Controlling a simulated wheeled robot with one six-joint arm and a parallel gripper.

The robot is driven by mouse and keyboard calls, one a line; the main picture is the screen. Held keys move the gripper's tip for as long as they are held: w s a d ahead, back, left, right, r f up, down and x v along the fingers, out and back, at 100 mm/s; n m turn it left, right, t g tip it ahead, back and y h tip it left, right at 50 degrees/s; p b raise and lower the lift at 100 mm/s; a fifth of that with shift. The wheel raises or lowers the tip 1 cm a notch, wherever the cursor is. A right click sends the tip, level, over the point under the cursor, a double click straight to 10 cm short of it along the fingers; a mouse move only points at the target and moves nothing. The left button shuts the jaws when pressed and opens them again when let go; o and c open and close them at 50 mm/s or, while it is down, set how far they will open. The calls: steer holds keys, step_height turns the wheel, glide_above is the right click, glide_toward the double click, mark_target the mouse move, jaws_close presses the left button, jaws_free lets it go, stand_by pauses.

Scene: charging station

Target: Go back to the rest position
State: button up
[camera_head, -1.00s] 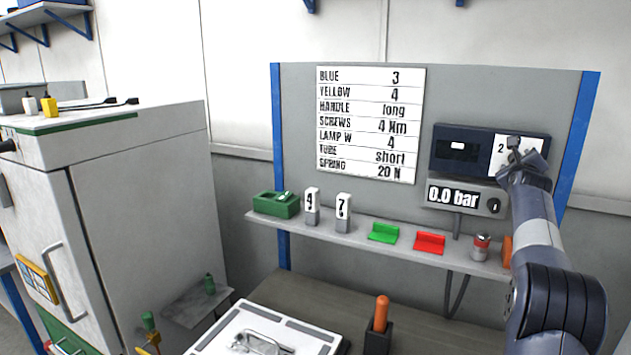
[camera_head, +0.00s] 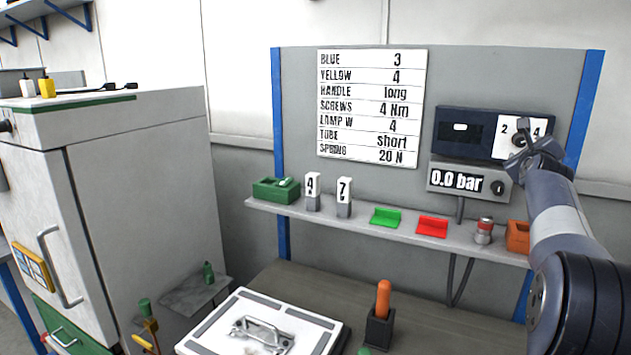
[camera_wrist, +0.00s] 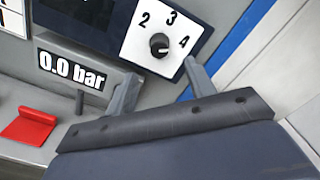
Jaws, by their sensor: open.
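My gripper (camera_head: 522,152) is in front of the right side of the station's back panel, near the dial plate (camera_head: 506,144) marked with numbers. In the wrist view the two fingers of my gripper (camera_wrist: 160,85) stand wide apart with nothing between them. The black selector knob (camera_wrist: 159,45) shows on the white dial plate (camera_wrist: 137,41), just beyond the fingers and apart from them. The digits 2, 3 and 4 are readable around it. In the head view my gripper partly hides the dial.
Below the dial, a gauge (camera_head: 457,181) reads 0.0 bar. The shelf (camera_head: 365,237) holds a green box (camera_head: 276,190), number blocks, a green holder (camera_head: 386,217), a red holder (camera_head: 432,226), a small can (camera_head: 484,231) and an orange box (camera_head: 517,236). An orange-handled tool (camera_head: 383,298) stands on the bench.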

mark_target(520, 142)
steer(key=p+x, duration=0.5)
steer(key=x, duration=0.4)
steer(key=shift+w+d+r, duration=0.1)
steer(key=shift+w, duration=0.2)
steer(key=shift+w+d, duration=0.1)
steer(key=shift+w, duration=0.1)
steer(key=n, duration=0.2)
steer(key=shift+s+n, duration=0.1)
steer(key=shift+n, duration=0.2)
steer(key=n, duration=1)
steer(key=shift+n, duration=2.2)
